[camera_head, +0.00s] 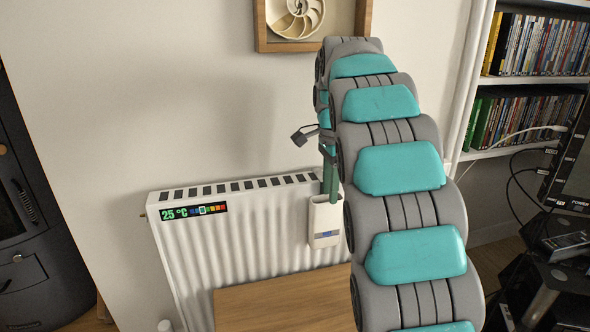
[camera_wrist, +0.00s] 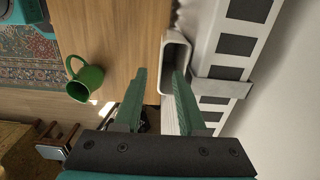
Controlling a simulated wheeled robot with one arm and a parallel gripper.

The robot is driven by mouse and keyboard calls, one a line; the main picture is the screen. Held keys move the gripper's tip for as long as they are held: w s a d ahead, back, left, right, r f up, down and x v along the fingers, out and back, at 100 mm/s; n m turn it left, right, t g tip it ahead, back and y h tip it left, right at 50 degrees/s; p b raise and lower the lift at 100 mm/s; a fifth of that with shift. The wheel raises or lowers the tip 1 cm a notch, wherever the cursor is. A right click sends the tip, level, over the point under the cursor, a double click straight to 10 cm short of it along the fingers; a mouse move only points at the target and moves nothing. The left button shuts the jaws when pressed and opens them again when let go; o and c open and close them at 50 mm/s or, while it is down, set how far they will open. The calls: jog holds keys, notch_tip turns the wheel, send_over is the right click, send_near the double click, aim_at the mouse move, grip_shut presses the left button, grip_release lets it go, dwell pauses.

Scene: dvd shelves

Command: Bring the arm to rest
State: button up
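My arm (camera_head: 400,168) reaches up and away in the head view, a chain of grey and teal segments. My gripper (camera_head: 330,190) points down at its far end, at the top of a white container (camera_head: 325,222) hung on the radiator. In the wrist view my gripper (camera_wrist: 160,72) has its two green fingers apart, with nothing seen held between them. The right fingertip overlaps the opening of the white container (camera_wrist: 176,45); the left one is outside it, over wood. I cannot tell how deep the right fingertip is.
The white radiator (camera_head: 250,245) stands against the wall, with a wooden tabletop (camera_head: 285,305) in front. A green mug (camera_wrist: 87,82) shows in the wrist view. A framed shell (camera_head: 297,18) hangs above. DVD shelves (camera_head: 535,80) are at right, a dark stove (camera_head: 35,230) at left.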

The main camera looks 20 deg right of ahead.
jog(key=s+a+f+n, duration=0.3)
jog(key=s+n, duration=0.3)
jog(key=s, duration=0.6)
jog(key=s+a+f+n+g, duration=0.1)
jog(key=s+a+f+n, duration=0.3)
jog(key=s, duration=0.9)
jog(key=s+a+f+n, duration=0.4)
jog(key=s+f+n, duration=0.2)
jog(key=s, duration=0.7)
jog(key=shift+s+n+g, duration=0.2)
jog(key=shift+n+g, duration=0.2)
jog(key=shift+n, duration=0.6)
jog(key=shift+f, duration=0.1)
